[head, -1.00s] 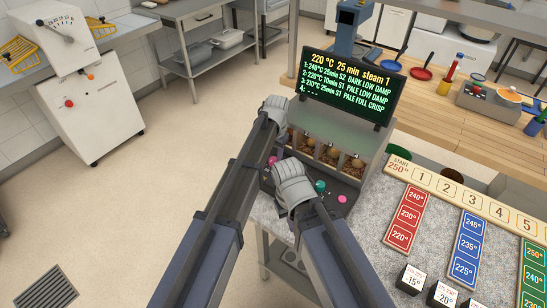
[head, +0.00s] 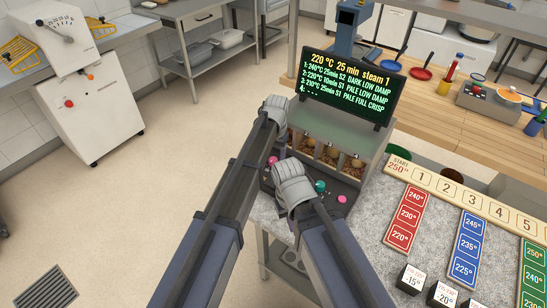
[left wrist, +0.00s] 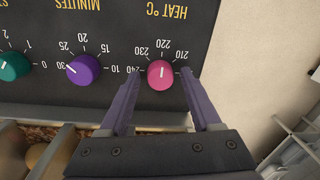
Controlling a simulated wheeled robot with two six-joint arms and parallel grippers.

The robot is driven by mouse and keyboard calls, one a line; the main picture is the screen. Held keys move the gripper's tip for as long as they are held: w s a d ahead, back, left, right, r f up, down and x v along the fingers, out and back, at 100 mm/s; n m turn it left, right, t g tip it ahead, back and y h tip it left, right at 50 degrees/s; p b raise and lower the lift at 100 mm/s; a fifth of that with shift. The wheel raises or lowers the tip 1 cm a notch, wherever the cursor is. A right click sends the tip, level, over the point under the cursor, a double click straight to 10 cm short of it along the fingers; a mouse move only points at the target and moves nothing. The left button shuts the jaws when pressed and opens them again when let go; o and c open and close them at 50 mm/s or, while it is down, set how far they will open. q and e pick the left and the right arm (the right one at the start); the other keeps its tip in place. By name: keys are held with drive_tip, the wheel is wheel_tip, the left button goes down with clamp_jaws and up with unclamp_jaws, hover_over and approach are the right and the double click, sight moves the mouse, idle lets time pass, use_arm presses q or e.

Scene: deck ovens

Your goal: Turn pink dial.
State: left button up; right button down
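The pink dial (left wrist: 160,74) is under the label HEAT °C, which appears upside down in the left wrist view. Its white mark points at 220. In the head view the pink dial (head: 273,161) shows between my arms on the dark sloped panel. My left gripper (left wrist: 159,73) is open, with one finger on each side of the dial and a small gap at each side. In the head view its fingers are hidden. My right gripper (head: 292,184) is over the panel with its fingers hidden behind its wrist.
A purple dial (left wrist: 84,69) marked MINUTES and a teal dial (left wrist: 12,66) sit beside the pink one. Another pink knob (head: 342,199) is at the panel's right. The screen (head: 350,85) reads 220 °C, 25 min, steam 1. Temperature strips and cubes lie on the counter at right.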

sight(274, 161)
use_arm(q)
drive_tip(key=shift+o, duration=0.3)
drive_tip(key=r+p, duration=0.8)
drive_tip(key=shift+s+d, duration=0.1)
drive_tip(key=shift+d, duration=0.1)
drive_tip(key=shift+f, duration=0.1)
use_arm(e)
wheel_tip(274, 161, up, 8)
drive_tip(key=shift+f, duration=0.15)
use_arm(q)
drive_tip(key=shift+s+a, duration=0.1)
drive_tip(key=shift+s, duration=0.15)
drive_tip(key=s+a, duration=0.3)
drive_tip(key=s, duration=1)
drive_tip(key=s+a+n, duration=0.1)
drive_tip(key=s+a, duration=0.3)
drive_tip(key=s, duration=0.9)
drive_tip(key=shift+y, duration=0.3)
